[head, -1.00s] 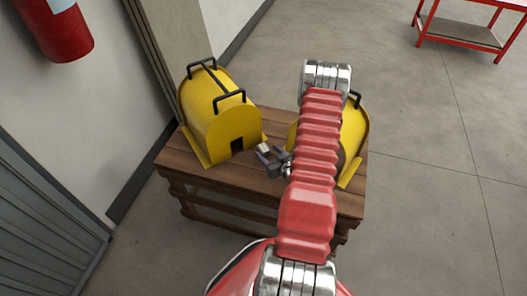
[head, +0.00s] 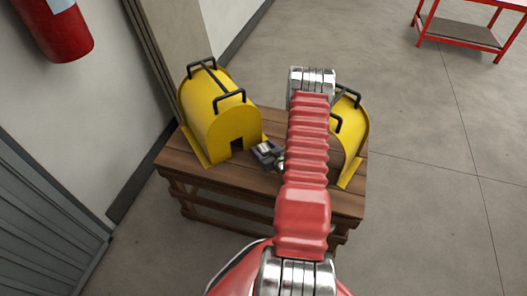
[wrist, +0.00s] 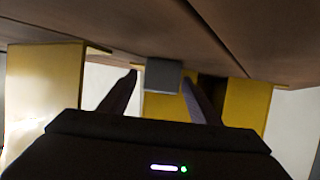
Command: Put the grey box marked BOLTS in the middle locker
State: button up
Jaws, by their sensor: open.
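A small grey box (wrist: 163,74) shows in the wrist view between the tips of my two dark fingers; no lettering on it is readable. My gripper (wrist: 159,78) is open, with a finger on either side of the box; I cannot tell whether either touches it. In the head view my gripper (head: 268,153) is low over the wooden table, just right of the front of the left yellow cover, with a small pale thing at its jaws that looks like the box. The middle locker is not identifiable in these frames.
The left yellow cover (head: 215,115) with black handles and a dark opening stands on the wooden table (head: 240,185). A right yellow cover (head: 352,130) is partly behind my arm. A red extinguisher (head: 55,30) hangs at upper left. Grey slatted panels (head: 40,215) stand at left.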

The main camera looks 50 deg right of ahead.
aim_at(264, 148)
jog(key=c, duration=1.3)
jog(key=shift+c, duration=0.2)
jog(key=shift+r, duration=0.1)
jog(key=shift+r, duration=4.9)
